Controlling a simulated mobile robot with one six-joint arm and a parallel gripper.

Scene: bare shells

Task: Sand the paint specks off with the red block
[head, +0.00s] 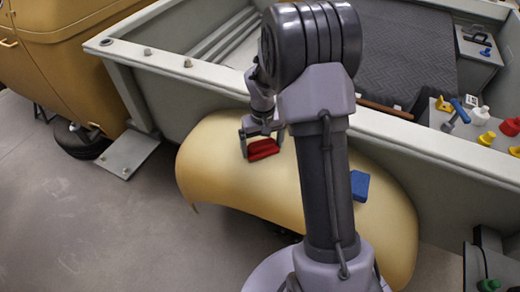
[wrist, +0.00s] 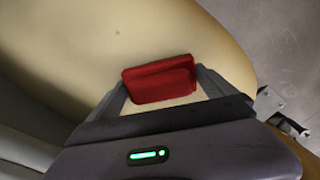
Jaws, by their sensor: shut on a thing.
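The red block (head: 263,149) is between the fingers of my gripper (head: 262,140), at the upper left part of the yellow fender (head: 222,165). In the wrist view the red block (wrist: 160,82) sits between both fingertips, and my gripper (wrist: 160,90) is shut on it. The block is at or just over the fender's curved surface; I cannot tell if it touches. One small dark speck (wrist: 117,32) shows on the fender (wrist: 70,50) beyond the block in the wrist view. My arm hides the middle of the fender in the head view.
A blue block (head: 360,186) rests on the fender right of my arm. The grey truck-bed wall (head: 400,135) rises behind the fender. Bottles and tools, including a blue-handled one (head: 460,111), stand on a ledge at right. Floor (head: 80,220) at left is clear.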

